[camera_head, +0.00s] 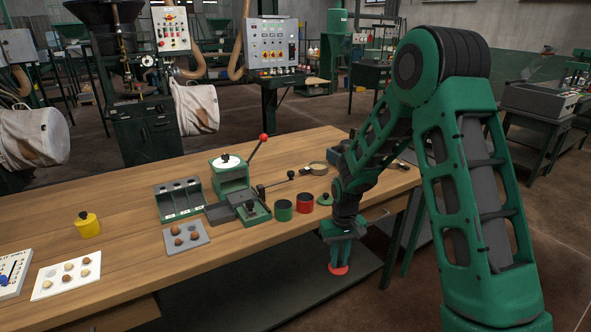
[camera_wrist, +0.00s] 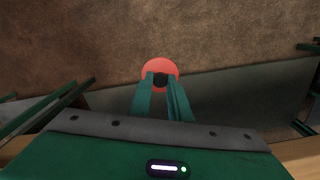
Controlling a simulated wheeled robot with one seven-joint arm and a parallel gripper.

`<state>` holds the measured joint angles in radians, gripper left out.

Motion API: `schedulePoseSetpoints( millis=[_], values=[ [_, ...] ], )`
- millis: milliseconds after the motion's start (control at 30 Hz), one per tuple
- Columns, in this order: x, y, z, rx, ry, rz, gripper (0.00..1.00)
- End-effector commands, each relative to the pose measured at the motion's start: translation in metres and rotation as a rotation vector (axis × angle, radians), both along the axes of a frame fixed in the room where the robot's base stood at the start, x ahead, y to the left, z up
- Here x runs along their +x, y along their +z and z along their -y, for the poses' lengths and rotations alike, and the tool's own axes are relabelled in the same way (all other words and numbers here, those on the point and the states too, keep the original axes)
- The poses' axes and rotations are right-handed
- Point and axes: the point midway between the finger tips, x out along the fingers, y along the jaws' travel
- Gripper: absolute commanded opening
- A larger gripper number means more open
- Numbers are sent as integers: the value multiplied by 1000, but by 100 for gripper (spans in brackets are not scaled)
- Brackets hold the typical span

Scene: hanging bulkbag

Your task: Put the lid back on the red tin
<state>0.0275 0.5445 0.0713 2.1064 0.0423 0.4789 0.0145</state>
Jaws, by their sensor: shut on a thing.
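The red lid (camera_head: 339,270) is a flat disc held below my gripper (camera_head: 339,258), out past the table's front edge and lower than the tabletop. In the wrist view my gripper (camera_wrist: 161,84) is shut on the lid's dark knob, and the red disc (camera_wrist: 160,65) shows around it with the floor beyond. The red tin (camera_head: 304,204) stands upright on the table near the front edge, to the left of my arm. Its top looks dark and uncovered. It does not show in the wrist view.
A green lever press (camera_head: 231,177), an egg-like sample tray (camera_head: 186,236) and a yellow tin (camera_head: 88,225) stand farther left. The wooden table (camera_head: 130,256) has bare room between them.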

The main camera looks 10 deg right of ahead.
Motion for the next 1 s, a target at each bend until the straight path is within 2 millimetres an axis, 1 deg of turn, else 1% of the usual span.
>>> schedulePoseSetpoints(
  millis=[300, 367, 433, 567, 667, 800, 900, 1000],
  values=[
    [0, 1, -2, 0, -1, 0, 0],
    [0, 4, -3, 1, -18, 1, 0],
    [-1, 12, -5, 2, -61, 3, 0],
    [-7, 40, -13, 6, -215, 5, 0],
    [-15, 69, -20, 10, -382, 6, 0],
    [-29, 108, -31, 11, -626, 4, 0],
    [-40, 133, -37, 11, -788, 3, 0],
    [-50, 152, -40, 10, -925, -1, 0]
  ],
)
